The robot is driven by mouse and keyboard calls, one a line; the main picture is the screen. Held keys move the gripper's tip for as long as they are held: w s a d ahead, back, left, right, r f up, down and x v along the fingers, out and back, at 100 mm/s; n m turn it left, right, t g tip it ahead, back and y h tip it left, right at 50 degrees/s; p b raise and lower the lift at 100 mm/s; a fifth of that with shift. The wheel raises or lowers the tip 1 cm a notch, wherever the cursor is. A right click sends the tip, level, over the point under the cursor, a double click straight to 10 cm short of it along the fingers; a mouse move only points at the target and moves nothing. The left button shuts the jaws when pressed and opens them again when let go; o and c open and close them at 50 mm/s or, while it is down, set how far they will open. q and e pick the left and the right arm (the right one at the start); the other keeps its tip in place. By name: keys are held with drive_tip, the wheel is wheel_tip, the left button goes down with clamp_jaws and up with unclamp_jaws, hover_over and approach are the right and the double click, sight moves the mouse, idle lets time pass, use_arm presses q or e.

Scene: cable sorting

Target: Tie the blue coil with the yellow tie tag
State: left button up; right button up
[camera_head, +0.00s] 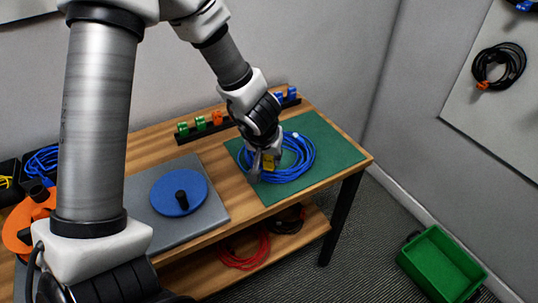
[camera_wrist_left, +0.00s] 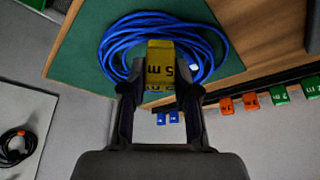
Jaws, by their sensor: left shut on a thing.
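The blue coil (camera_head: 304,158) lies on the green mat (camera_head: 337,147) at the right end of the table; it also shows in the wrist view (camera_wrist_left: 216,42). My left gripper (camera_head: 263,166) is over the left part of the coil, pointing down. Its fingers are shut on the yellow tie tag (camera_wrist_left: 160,62), marked "5 m", which also shows in the head view (camera_head: 269,162). The tag overlaps the coil's strands in the wrist view; I cannot tell whether it is around them or only against them. My right gripper is not in view.
A black rack (camera_head: 186,139) with green, orange and blue tags stands behind the mat. A blue disc (camera_head: 168,193) with a black post sits on a grey plate (camera_head: 213,214). A green bin (camera_head: 441,264) is on the floor. Red cable (camera_head: 243,254) lies on the lower shelf.

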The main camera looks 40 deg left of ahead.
use_arm(q)
drive_tip(key=shift+f, duration=0.55)
idle(0.4)
idle(1.5)
drive_tip(key=o, duration=0.8)
drive_tip(key=shift+f, duration=0.1)
drive_tip(key=shift+o, duration=0.2)
drive_tip(key=shift+r, duration=0.5)
drive_tip(key=v, duration=1.1)
drive_tip(key=shift+s, duration=0.15)
